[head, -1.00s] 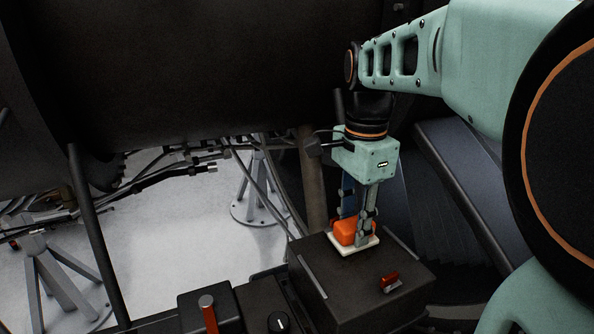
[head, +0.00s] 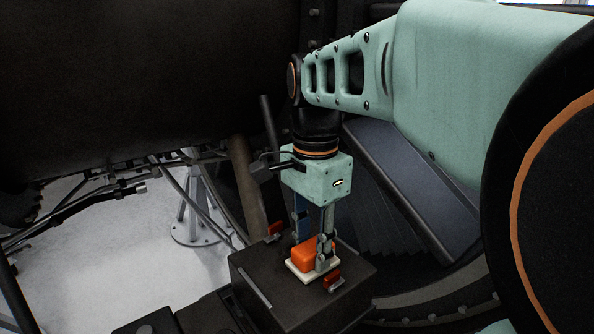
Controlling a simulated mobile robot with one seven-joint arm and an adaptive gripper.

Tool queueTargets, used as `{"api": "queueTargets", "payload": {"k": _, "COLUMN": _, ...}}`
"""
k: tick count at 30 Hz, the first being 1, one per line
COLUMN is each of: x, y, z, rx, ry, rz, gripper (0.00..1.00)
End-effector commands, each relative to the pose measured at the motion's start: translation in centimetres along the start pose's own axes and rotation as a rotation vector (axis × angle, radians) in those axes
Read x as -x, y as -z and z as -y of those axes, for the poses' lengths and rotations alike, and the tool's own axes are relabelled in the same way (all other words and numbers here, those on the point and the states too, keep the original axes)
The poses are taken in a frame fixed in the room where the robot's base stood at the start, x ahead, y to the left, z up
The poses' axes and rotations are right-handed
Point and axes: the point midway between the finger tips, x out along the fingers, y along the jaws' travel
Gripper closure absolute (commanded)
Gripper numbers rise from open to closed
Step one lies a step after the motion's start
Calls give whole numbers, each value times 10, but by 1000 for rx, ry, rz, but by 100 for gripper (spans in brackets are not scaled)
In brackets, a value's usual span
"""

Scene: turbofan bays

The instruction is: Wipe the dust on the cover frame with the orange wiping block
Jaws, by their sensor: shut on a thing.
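The orange wiping block (head: 308,254) has a pale base pad and is held upright between the fingers of my gripper (head: 315,245), which points straight down. The pad is at the top face of a dark box (head: 290,307); I cannot tell whether it touches or hovers just above. Red clips or handles stand on the box, one (head: 333,279) in front of the pad and one (head: 274,230) behind it to the left. I cannot make out dust, and I cannot tell for sure which part is the cover frame.
A large dark cylinder (head: 130,90) fills the upper left. A dark post (head: 250,190) rises behind the box. A blue-grey slanted panel (head: 410,190) is at the right. A grey stand (head: 198,215) and cables (head: 90,220) are on the left over a pale floor.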

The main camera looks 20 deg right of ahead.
Motion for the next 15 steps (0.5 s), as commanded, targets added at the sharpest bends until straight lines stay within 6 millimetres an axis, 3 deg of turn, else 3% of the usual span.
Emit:
{"api": "queueTargets", "payload": {"k": 1, "x": 4, "y": -4, "z": -14, "rx": 2, "ry": 10, "rz": -6, "gripper": 94}}
{"api": "queueTargets", "payload": {"k": 6, "x": 3, "y": -3, "z": -26, "rx": 2, "ry": 7, "rz": -7, "gripper": 94}}
{"api": "queueTargets", "payload": {"k": 15, "x": 6, "y": -3, "z": -24, "rx": 2, "ry": 5, "rz": -8, "gripper": 94}}
